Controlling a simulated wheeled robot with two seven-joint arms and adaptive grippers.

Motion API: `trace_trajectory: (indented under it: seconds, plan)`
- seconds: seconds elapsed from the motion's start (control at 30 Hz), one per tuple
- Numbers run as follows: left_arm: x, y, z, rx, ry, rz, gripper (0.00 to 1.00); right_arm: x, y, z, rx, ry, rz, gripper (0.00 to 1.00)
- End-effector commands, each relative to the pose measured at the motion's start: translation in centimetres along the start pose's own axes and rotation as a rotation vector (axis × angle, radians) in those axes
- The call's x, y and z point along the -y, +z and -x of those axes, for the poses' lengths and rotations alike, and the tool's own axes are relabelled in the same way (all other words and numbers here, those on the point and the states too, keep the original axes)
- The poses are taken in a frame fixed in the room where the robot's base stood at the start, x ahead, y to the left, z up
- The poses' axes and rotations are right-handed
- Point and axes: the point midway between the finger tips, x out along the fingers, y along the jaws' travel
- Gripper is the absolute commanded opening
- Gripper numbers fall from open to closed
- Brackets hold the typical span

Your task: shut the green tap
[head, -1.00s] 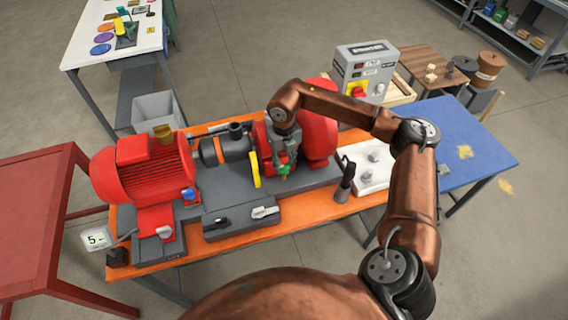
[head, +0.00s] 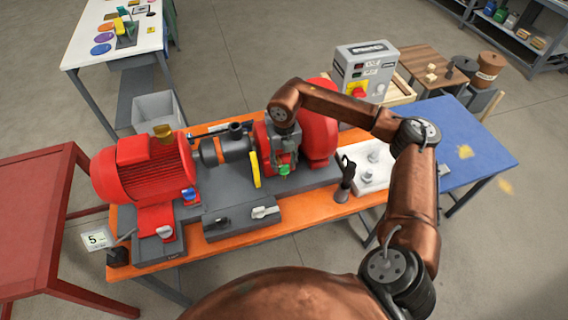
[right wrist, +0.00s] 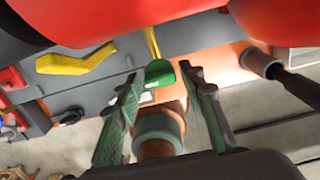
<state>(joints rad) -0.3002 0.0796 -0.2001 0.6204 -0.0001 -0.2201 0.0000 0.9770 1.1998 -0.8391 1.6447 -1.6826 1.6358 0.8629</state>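The green tap (head: 284,169) shows as a small green piece at the front of the red pump, below my right gripper (head: 283,157). In the right wrist view, the green tap's handle (right wrist: 160,73) lies between the two fingertips of my right gripper (right wrist: 161,76). The fingers stand apart, with a visible gap on the right side of the handle; whether the left finger touches it is unclear. A brownish cylindrical body with a grey-green collar (right wrist: 158,130) sits below the handle, between the fingers. My left gripper is not in view.
A yellow lever (head: 256,170) stands just left of the tap. The red motor (head: 145,170) and grey coupling (head: 236,146) are further left on the orange bench (head: 300,224). The red pump (head: 318,136) is close beside my gripper. A dark upright handle (head: 346,175) stands to the right.

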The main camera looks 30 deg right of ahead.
Motion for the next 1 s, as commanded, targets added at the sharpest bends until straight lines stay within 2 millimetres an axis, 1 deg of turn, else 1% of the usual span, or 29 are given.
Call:
trace_trajectory:
  seconds: [0.03, 0.1, 0.37, 0.47, 0.57, 0.8, 0.9, 1.0]
  plan:
    - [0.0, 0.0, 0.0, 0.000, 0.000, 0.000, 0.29, 0.0, -0.1, -0.1, -0.002, 0.000, 0.001, 0.42]
    - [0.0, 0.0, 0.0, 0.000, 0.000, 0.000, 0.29, 0.0, -0.1, -0.1, -0.003, 0.000, 0.002, 0.46]
    - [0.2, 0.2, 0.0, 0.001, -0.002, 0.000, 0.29, 0.0, -0.1, -0.1, -0.004, -0.001, 0.003, 0.46]
    - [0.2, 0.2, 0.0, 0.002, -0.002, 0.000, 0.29, 0.0, -0.1, 0.4, -0.003, -0.001, 0.003, 0.46]
    - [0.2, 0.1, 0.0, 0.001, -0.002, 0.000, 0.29, -0.1, -0.1, 1.7, -0.001, 0.000, 0.003, 0.46]
    - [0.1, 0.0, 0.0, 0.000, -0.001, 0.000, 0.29, 0.0, 0.0, 6.7, -0.001, 0.000, 0.002, 0.46]
    - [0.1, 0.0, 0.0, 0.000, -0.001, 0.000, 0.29, 0.0, 0.0, 8.6, -0.001, 0.000, 0.002, 0.46]
    - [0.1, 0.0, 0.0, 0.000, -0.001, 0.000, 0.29, -0.1, 0.0, 10.2, -0.002, 0.000, 0.002, 0.46]
